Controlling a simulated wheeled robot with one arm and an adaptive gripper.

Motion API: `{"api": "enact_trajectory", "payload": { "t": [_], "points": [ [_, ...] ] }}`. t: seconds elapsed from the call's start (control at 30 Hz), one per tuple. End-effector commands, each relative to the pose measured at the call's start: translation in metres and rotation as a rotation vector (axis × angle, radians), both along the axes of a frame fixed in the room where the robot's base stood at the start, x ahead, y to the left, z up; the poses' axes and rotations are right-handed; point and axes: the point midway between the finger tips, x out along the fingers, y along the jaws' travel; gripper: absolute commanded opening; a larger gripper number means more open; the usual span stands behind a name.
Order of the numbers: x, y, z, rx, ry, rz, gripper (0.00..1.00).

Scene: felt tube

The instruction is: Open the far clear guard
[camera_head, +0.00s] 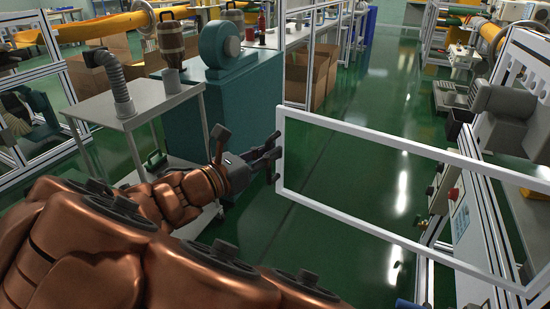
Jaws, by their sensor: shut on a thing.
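The clear guard (370,136) is a see-through panel in a white frame. It stands out from the machine frame on the right and reaches across the aisle toward the middle of the view. My gripper (274,158) is at its free left upright and is shut on the guard's edge there. The fingers hide the exact spot of contact. My copper-coloured arm comes in from the lower left.
The machine (460,215) with buttons and a grey unit stands at the right. A grey cart (135,110) with a hose and a teal cabinet (240,105) stand left of my gripper. Green floor (330,225) is clear below and behind the guard.

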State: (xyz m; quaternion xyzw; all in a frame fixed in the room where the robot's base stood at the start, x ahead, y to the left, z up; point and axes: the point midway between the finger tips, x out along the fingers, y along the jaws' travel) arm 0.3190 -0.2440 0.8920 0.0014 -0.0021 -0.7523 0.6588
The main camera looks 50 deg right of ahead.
Motion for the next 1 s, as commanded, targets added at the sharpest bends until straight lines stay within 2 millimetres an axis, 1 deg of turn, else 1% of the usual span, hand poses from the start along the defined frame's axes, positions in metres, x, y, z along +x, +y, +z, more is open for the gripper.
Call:
{"api": "enact_trajectory", "payload": {
  "t": [0.03,0.3,0.5,0.7,1.0],
  "points": [
    [-0.005,0.006,-0.008,0.004,-0.005,0.0,0.0],
    [-0.01,0.031,-0.006,0.003,-0.002,0.043,0.0],
    [-0.012,0.042,-0.004,0.003,0.001,0.063,0.0],
    [-0.013,0.047,-0.002,0.002,0.001,0.071,0.0],
    [-0.014,0.048,-0.001,0.001,0.0,0.071,0.0]
  ]
}}
